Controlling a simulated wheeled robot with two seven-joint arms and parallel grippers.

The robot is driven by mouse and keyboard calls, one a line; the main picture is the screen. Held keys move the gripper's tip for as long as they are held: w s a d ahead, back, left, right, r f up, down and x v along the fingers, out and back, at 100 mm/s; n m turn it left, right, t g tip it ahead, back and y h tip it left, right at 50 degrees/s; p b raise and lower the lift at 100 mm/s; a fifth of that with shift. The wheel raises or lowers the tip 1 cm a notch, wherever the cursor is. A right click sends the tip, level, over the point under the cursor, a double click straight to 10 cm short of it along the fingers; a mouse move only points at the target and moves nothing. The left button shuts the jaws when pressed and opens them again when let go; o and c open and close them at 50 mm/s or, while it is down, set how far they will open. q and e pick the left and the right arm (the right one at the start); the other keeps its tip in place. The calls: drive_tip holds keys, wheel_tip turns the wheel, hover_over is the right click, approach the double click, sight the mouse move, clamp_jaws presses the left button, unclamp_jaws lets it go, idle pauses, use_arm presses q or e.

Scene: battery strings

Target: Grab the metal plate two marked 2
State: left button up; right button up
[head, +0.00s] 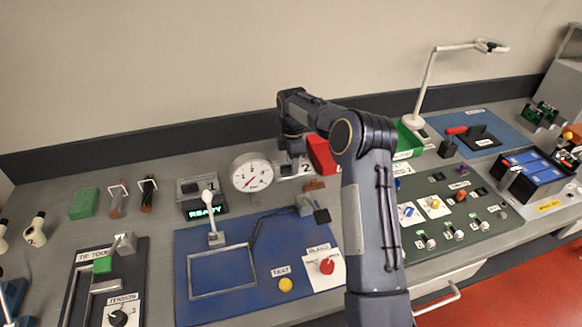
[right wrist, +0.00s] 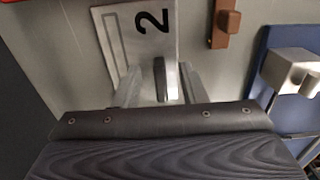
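The metal plate marked 2 (right wrist: 112,30) lies flat on the grey bench in the right wrist view, with a black 2 on its face. In the head view the plate (head: 307,167) shows partly behind my right arm, beside the round gauge. My right gripper (right wrist: 161,84) is at the plate's near end. Its two fingers are apart, with an upright dark-and-silver tab (right wrist: 160,78) between them. I cannot tell whether either finger touches the tab. In the head view my arm hides most of the gripper. My left gripper is not in view.
A round dial gauge (head: 251,172) stands close to the left of my right gripper. A red bin (head: 322,153) is just behind. A brown block (right wrist: 226,22) lies right of the plate. A blue mat (head: 230,255) with a wire frame is in front.

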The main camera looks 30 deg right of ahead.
drive_tip(key=shift+f, duration=0.4)
drive_tip(key=shift+c, duration=0.2)
clamp_jaws()
drive_tip(key=shift+r, duration=0.15)
